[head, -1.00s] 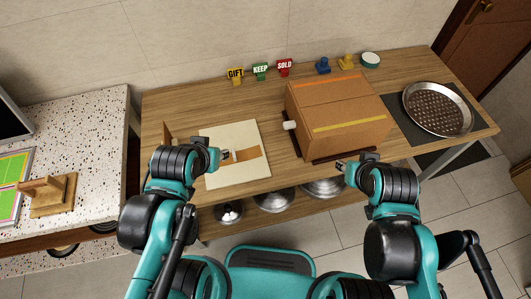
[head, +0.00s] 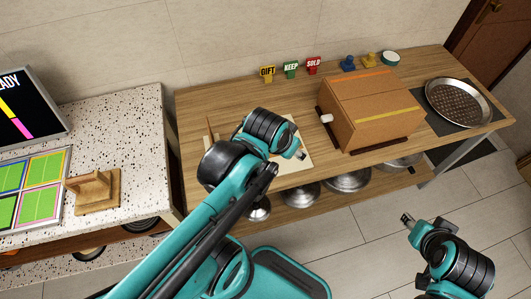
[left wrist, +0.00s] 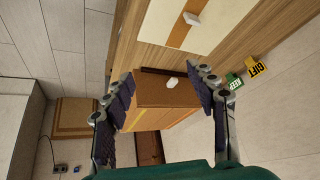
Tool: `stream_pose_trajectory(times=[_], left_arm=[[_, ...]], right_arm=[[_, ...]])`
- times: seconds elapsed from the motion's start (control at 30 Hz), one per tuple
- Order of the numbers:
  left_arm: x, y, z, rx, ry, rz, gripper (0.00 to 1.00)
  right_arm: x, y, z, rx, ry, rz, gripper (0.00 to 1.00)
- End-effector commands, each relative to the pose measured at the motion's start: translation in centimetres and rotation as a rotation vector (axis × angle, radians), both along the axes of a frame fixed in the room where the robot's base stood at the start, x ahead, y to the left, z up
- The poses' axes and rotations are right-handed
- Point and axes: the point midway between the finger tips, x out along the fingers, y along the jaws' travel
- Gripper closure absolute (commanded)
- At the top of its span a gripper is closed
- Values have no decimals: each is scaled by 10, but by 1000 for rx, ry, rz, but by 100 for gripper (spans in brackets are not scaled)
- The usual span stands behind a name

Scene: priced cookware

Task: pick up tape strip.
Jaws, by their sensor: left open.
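The tape strip (left wrist: 180,34) is a brown band on a cream board, at the top of the left wrist view, with a small white tab (left wrist: 192,18) on it. In the head view the board (head: 300,171) lies on the wooden table and my left arm hides much of it, strip included. My left gripper (head: 300,154) is over the board's right side. Its two fingers (left wrist: 165,86) are apart and empty in the left wrist view, with the box seen beyond them. My right gripper (head: 407,219) is off the table's front edge at lower right; its jaws are too small to judge.
A cardboard box (head: 365,118) with an orange and a yellow band stands right of the board, a white tab on its left side. GIFT (head: 267,73), KEEP (head: 290,68) and SOLD (head: 313,65) signs stand behind. A round pan (head: 458,103) is far right. Metal bowls sit below.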

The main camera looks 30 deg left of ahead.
Motion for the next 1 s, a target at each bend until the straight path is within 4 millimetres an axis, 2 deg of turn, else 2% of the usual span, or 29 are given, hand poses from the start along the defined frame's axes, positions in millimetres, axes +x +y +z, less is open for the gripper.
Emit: stream_pose_trajectory(times=[0.03,0.2,0.43,0.53,0.7,1.0], left_arm=[[13,8,-4,27,43,-32,43],[48,36,-30,109,218,-199,43],[84,75,-81,140,414,-419,43],[91,86,-99,136,464,-488,43],[96,95,-117,130,505,-550,43],[96,95,-148,129,509,-557,43]], right_arm=[[0,0,-3,0,0,0,60],[0,0,-11,0,-1,0,60],[0,0,-19,0,0,0,60],[0,0,-21,0,0,0,60],[0,0,-23,0,0,0,60],[0,0,-37,0,0,0,60]])
